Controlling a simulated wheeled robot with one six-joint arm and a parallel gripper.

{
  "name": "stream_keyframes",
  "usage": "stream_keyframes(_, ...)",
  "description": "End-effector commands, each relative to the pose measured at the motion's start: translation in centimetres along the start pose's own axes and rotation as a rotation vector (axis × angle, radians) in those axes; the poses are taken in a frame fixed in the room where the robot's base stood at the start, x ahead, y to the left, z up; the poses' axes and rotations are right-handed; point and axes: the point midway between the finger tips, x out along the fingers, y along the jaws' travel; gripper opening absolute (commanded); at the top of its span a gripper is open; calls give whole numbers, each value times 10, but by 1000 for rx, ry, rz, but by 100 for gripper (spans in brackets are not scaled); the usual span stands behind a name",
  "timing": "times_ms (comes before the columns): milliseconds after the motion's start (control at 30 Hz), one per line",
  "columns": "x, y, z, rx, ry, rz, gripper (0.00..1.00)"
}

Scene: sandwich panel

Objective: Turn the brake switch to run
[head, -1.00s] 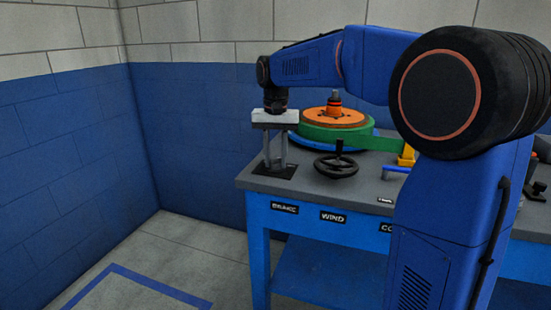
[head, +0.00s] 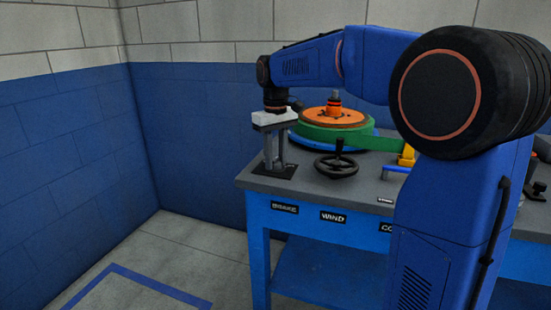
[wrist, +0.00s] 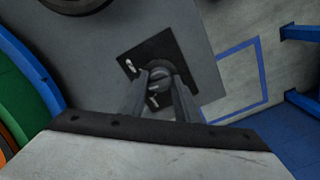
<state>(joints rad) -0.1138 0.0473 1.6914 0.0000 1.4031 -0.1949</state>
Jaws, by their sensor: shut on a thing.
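The brake switch is a dark round knob (wrist: 158,72) on a black plate (wrist: 150,42), with small white marks on the plate. In the head view the black plate (head: 288,173) lies at the table's front left corner, above the BRAKE label (head: 284,208). My gripper (head: 275,165) points straight down over the plate. In the wrist view its two grey fingers (wrist: 160,80) are shut on the knob, one on each side. The fingers hide part of the knob, and I cannot read which mark it points to.
A black handwheel (head: 337,164) stands right of the switch, near the WIND label (head: 333,217). Behind are an orange disc (head: 335,117) and a green ring (head: 312,133). Yellow and blue parts (head: 406,158) sit farther right. Open floor lies left of the table (head: 370,185).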

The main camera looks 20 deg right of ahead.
Motion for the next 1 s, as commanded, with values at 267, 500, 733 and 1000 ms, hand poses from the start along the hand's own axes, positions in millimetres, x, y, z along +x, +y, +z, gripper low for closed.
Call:
stream_keyframes(267,0,0,0,-117,1,0,7)
stream_keyframes(500,0,0,0,-152,1,0,7)
stream_keyframes(733,-1,0,0,-155,1,1,7)
stream_keyframes(1000,0,0,0,-154,1,0,47)
